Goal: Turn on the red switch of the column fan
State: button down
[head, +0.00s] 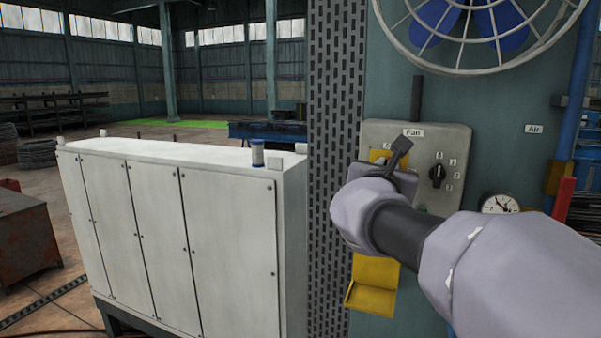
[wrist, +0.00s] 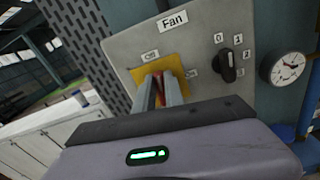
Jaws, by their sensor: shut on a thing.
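The fan's grey control box (head: 445,140), labelled "Fan", is on the teal column below the fan (head: 470,25). A yellow plate (wrist: 177,74) on the box lies between an "Off" label at its upper left and an "On" label at its right. My gripper (wrist: 163,82) is in front of this plate. Its fingers are closed around a red switch (wrist: 160,90), of which only a thin strip shows between them. In the head view my gripper (head: 401,148) and wrist hide the switch. Its exact position between Off and On cannot be told.
A black rotary knob (wrist: 228,66) with number marks is right of the plate. A pressure gauge (head: 500,204) is at the lower right. A yellow open holder (head: 373,284) hangs below the box. A white cabinet (head: 225,240) stands at the left with a small cylinder (head: 257,154) on top.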

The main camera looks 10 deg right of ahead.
jog(key=shift+s+d+f+m+b, duration=0.15)
jog(key=shift+f+m+b, duration=0.1)
jog(key=shift+m+b, duration=2.5)
jog(key=shift+s+d+f+m+b, duration=0.1)
jog(key=shift+d+f+m+b, duration=0.15)
jog(key=shift+m+b, duration=2.45)
jog(key=shift+s+d+f+m+b, duration=0.1)
jog(key=shift+f+m+b, duration=0.2)
jog(key=shift+m+b, duration=2.4)
jog(key=c, duration=1.4)
grip_release()
jog(key=shift+c, duration=0.2)
jog(key=shift+r, duration=0.1)
